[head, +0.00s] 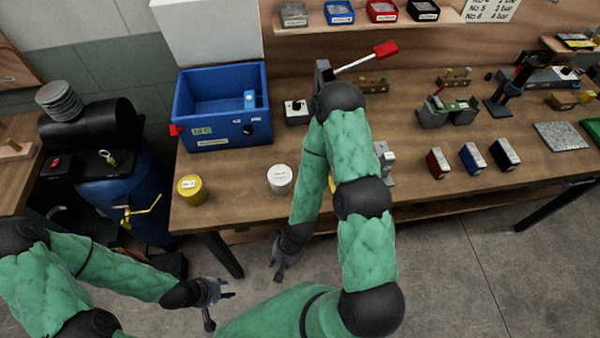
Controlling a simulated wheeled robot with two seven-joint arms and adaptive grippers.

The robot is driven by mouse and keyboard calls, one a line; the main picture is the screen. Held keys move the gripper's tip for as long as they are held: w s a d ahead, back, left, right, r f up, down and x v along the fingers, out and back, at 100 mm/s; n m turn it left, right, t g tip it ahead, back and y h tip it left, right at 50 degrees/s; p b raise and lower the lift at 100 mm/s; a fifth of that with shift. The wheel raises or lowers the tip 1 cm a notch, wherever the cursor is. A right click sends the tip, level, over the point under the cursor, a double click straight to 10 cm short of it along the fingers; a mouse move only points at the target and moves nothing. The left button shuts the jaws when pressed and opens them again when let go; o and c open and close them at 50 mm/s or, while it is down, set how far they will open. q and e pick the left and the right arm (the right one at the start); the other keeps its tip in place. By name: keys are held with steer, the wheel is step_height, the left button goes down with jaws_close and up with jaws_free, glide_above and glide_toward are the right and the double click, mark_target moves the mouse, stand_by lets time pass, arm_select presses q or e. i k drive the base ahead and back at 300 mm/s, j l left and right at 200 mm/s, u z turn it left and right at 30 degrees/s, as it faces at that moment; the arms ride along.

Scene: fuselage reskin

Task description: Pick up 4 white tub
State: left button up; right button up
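A white tub (281,180) with a pale lid stands upright near the front edge of the wooden bench; its lid print is too small to read. My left gripper (221,309) is low at the left, in front of the bench and below its top, with fingers apart and nothing in them. My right gripper (277,267) hangs in front of the bench edge, below the white tub in the picture and apart from it. Its fingers look spread and empty.
A yellow tub (191,188) stands left of the white tub, and a blue bin (222,143) stands behind. A small grey box with a knob (297,112) is further back. My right arm covers the bench to the right. Red (437,163), blue (472,158) and black (504,154) boxes stand further right.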

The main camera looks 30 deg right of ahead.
mark_target(279, 176)
steer(key=l+z, duration=0.1)
steer(key=z, duration=0.6)
steer(key=k+j+u, duration=0.1)
steer(key=k+j, duration=0.05)
steer(key=k, duration=0.05)
